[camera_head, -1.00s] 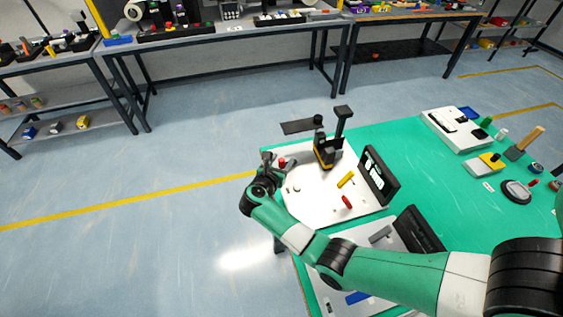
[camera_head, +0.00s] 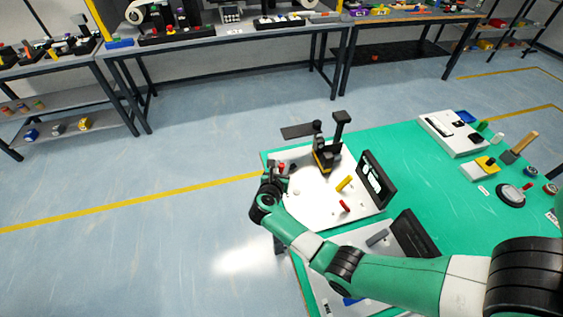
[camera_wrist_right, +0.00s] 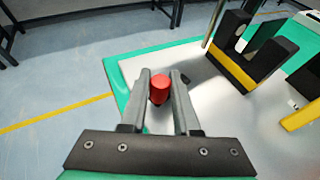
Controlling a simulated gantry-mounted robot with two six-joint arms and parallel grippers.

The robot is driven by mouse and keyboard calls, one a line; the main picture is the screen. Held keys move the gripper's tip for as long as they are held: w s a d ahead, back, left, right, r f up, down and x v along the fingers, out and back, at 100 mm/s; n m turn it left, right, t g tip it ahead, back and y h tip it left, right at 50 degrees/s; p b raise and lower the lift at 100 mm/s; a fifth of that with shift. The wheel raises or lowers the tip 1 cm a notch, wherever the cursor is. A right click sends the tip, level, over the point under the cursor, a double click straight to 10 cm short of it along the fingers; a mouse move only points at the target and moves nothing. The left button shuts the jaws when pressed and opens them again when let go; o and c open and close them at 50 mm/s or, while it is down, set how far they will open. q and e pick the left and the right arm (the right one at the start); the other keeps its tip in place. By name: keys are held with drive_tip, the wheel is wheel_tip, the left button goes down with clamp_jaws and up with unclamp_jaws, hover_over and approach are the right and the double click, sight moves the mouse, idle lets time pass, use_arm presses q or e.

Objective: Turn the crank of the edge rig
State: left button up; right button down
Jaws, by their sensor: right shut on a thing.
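The edge rig is a white base plate (camera_head: 322,207) on the green table. Its crank has a red knob (camera_wrist_right: 160,87) at the near left corner of the plate in the right wrist view. In the head view the same knob shows as a small red spot. My right gripper (camera_wrist_right: 161,92) is shut around the red knob, with one grey finger on each side. In the head view this gripper (camera_head: 277,170) is at the plate's left edge. The crank's arm is mostly hidden behind the fingers. My left gripper is in neither current view.
A black fixture with a yellow base (camera_wrist_right: 236,68) stands on the plate beside the gripper. A black panel (camera_head: 376,180) stands at the plate's right. A red peg (camera_head: 344,206) and a yellow block (camera_head: 343,184) are on the plate. Open floor lies to the left.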

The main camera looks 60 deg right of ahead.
drive_tip(key=s+n+t+y+p, duration=0.1)
drive_tip(key=n+t+y+p, duration=0.1)
drive_tip(key=p, duration=0.3)
drive_tip(key=s+n+t+y+p, duration=0.1)
drive_tip(key=n+t+y+p, duration=0.1)
drive_tip(key=n+t+p, duration=0.1)
drive_tip(key=s+n+t+y+p, duration=0.2)
drive_tip(key=n+t+p, duration=0.1)
drive_tip(key=p, duration=0.5)
drive_tip(key=shift+a+r+n+t+y, duration=0.1)
drive_tip(key=shift+r+n+t+y, duration=0.2)
drive_tip(key=shift+n, duration=0.4)
drive_tip(key=shift+s+f+n+y+p, duration=0.15)
drive_tip(key=shift+n+y+p, duration=0.15)
drive_tip(key=shift+n+y, duration=0.15)
drive_tip(key=shift+s+f+n+t+y, duration=0.2)
drive_tip(key=shift+n+t+y, duration=0.5)
drive_tip(key=shift+n+y, duration=0.05)
drive_tip(key=shift+s+d+n+t+y+b, duration=0.2)
drive_tip(key=shift+n+y+b, duration=0.25)
drive_tip(key=shift+n+y, duration=0.3)
drive_tip(key=shift+s+d+n+t+y+b, duration=0.1)
drive_tip(key=shift+s+d+n+y+b, duration=0.1)
drive_tip(key=shift+n+y+b, duration=0.4)
drive_tip(key=shift+y, duration=0.35)
drive_tip(key=shift+a, duration=0.1)
drive_tip(key=c, duration=0.7)
unclamp_jaws()
drive_tip(key=shift+o, duration=0.2)
drive_tip(key=shift+r, duration=0.15)
